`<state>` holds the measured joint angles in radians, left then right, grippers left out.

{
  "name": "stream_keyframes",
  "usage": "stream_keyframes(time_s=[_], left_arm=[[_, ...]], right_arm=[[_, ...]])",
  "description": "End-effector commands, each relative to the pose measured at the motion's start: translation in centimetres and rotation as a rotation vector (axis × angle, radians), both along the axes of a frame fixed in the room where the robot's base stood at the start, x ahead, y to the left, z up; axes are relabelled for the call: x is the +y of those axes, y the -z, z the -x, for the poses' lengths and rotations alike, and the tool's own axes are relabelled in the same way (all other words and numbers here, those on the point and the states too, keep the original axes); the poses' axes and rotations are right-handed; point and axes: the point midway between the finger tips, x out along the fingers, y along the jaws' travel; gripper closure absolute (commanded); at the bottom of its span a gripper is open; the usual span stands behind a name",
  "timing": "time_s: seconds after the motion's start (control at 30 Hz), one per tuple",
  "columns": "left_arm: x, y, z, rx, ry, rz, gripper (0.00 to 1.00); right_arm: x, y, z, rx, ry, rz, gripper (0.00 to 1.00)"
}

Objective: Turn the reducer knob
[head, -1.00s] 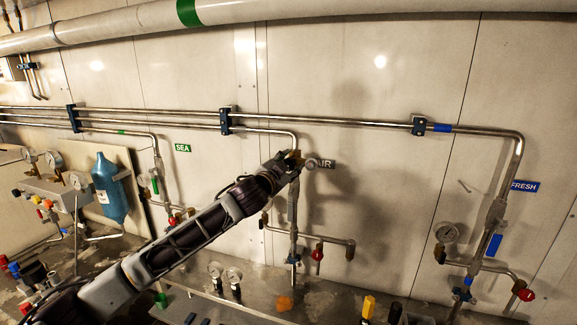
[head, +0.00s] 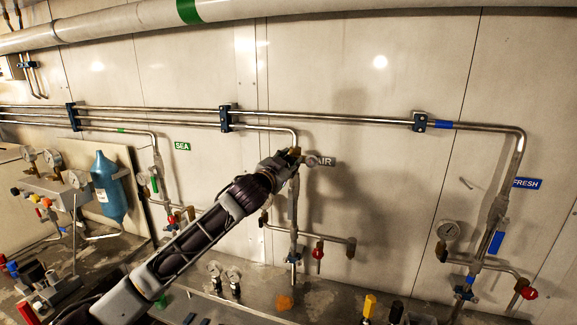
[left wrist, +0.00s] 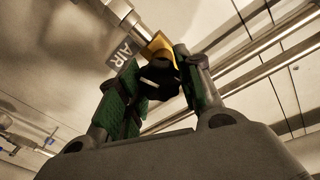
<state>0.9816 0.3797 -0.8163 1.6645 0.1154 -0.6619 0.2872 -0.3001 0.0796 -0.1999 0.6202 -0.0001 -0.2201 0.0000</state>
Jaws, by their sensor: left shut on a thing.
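The reducer knob (left wrist: 158,80) is black in the left wrist view and sits on a yellow-brass body (left wrist: 158,47) at the end of a steel pipe. My left gripper (left wrist: 155,88) has its green-padded fingers on either side of the knob and is shut on it. In the head view my left gripper (head: 288,160) is at the top of the AIR pipe branch, beside the AIR label (head: 323,161). There the gripper hides the knob. My right gripper is in neither current view.
Steel pipes (head: 350,120) run along the wall. Below are a red-handled valve (head: 318,252) and several gauges. The FRESH branch (head: 509,180) stands at right. A blue bottle (head: 108,187) stands at left. The wall between the AIR and FRESH branches is clear.

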Motion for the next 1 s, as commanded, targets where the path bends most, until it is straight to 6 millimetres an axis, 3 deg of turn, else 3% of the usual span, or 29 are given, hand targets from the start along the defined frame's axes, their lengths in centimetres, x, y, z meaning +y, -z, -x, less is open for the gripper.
stream_keyframes(time_s=[0.4, 1.0], left_arm=[[-0.1, 0.3, 0.0, 0.099, 0.002, 0.303, 0.88], [0.0, 0.1, 0.0, 0.223, -0.001, 0.685, 0.89]], right_arm=[[0.1, 1.8, 0.0, 0.000, 0.000, -0.001, 0.60], [0.0, 2.3, 0.0, 0.000, 0.000, 0.000, 0.60]])
